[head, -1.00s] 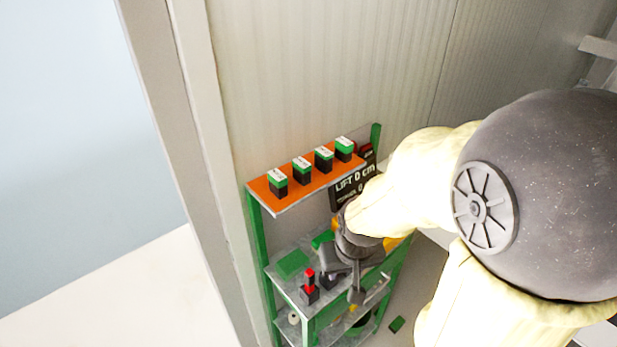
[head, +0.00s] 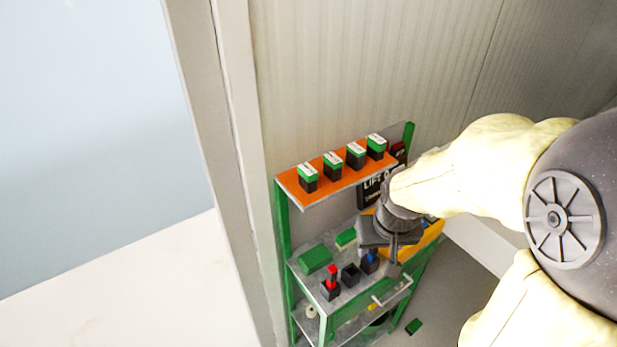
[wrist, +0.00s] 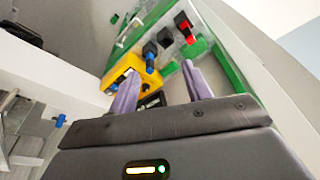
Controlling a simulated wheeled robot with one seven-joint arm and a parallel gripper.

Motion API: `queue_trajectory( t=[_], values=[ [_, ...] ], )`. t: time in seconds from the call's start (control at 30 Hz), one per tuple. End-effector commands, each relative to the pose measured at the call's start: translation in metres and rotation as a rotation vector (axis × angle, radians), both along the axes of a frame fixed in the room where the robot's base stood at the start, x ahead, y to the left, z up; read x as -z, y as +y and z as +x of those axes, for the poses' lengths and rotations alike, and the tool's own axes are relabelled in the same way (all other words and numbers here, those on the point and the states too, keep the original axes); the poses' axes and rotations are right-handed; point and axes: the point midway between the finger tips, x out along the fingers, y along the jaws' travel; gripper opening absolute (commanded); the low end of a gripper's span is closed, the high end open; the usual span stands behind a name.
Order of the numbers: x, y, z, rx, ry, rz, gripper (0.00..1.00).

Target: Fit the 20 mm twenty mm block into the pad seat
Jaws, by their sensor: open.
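Several black blocks with green bands and white labels stand in a row on the orange top shelf, one of them at its left end (head: 308,178). Their labels are too small to read, so I cannot tell which is the 20 mm block. I cannot single out the pad seat for certain. An open black holder (head: 350,274) stands on the grey middle shelf and also shows in the wrist view (wrist: 150,48). My gripper (wrist: 160,70) is open with nothing between its two purple fingers. In the head view it hangs above the right part of the middle shelf.
A red-topped holder (head: 331,283) and a blue-topped holder (head: 369,262) flank the open one. Green blocks (head: 314,258) lie behind. A yellow piece (wrist: 124,72) is near my fingers. A green block (head: 413,326) lies on the floor. A wall stands behind the rack.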

Motion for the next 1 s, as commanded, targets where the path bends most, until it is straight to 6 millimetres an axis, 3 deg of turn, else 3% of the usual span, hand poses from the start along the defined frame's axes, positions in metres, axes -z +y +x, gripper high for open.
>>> queue_trajectory(
  t=[0.1, 0.3, 0.43, 0.6, 0.77, 1.0],
  values=[
    [-0.037, 0.015, 0.036, -0.076, -0.016, 0.000, 0.49],
    [-0.109, 0.049, 0.081, -0.230, -0.031, 0.006, 0.49],
    [-0.160, 0.073, 0.099, -0.336, -0.042, 0.011, 0.49],
    [-0.219, 0.099, 0.107, -0.461, -0.055, 0.019, 0.49],
    [-0.245, 0.109, 0.106, -0.520, -0.059, 0.023, 0.49],
    [-0.247, 0.110, 0.105, -0.526, -0.057, 0.023, 0.49]
  ],
)
